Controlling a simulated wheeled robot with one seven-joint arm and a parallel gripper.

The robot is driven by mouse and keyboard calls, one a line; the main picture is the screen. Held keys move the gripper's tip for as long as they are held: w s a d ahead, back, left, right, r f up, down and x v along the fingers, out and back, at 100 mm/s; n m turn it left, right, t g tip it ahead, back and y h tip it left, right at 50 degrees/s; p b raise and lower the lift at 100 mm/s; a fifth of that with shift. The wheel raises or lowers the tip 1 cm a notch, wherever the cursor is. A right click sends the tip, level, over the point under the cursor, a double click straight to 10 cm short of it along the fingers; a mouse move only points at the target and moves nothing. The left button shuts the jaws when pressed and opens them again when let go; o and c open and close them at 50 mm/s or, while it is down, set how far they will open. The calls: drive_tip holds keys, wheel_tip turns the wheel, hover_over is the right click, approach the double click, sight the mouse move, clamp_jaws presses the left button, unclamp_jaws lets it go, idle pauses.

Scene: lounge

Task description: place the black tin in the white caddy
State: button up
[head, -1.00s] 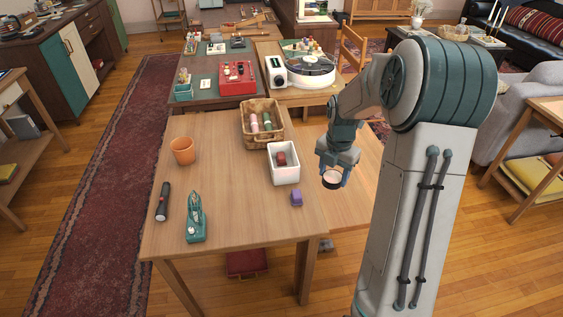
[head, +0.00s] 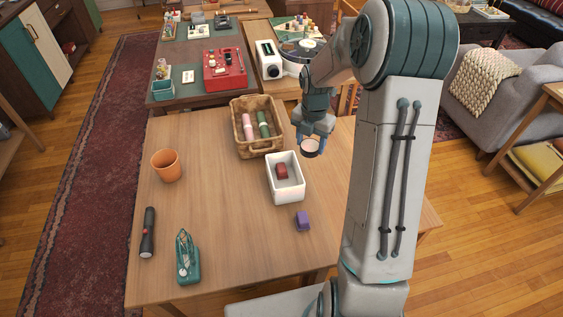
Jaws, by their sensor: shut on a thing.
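The white caddy (head: 286,194) stands on the wooden table, right of its middle, with a dark red item (head: 282,171) inside. The gripper points down and holds the tin above the table, to the right of and a little beyond the caddy. The tin and caddy are apart.
A wicker basket (head: 258,149) with pink and green bottles stands behind the caddy. A purple item (head: 303,221) lies in front of it. An orange pot (head: 166,166), a flashlight (head: 148,233) and a teal tool (head: 187,258) are at left. The table's middle is clear.

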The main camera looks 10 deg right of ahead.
drive_tip(key=w+a+f, duration=0.1)
drive_tip(key=a+f, duration=0.1)
drive_tip(key=f, duration=0.1)
drive_tip(key=w+a+f+p, duration=0.1)
drive_tip(key=a+f, duration=0.2)
drive_tip(key=w+a+f, duration=0.2)
drive_tip(key=f, duration=0.1)
drive_tip(key=shift+a, duration=0.15)
drive_tip(key=shift+f, duration=0.6)
drive_tip(key=shift+f+b, duration=0.1)
drive_tip(key=shift+b, duration=0.2)
drive_tip(key=o, duration=0.7)
drive_tip(key=shift+o, duration=0.2)
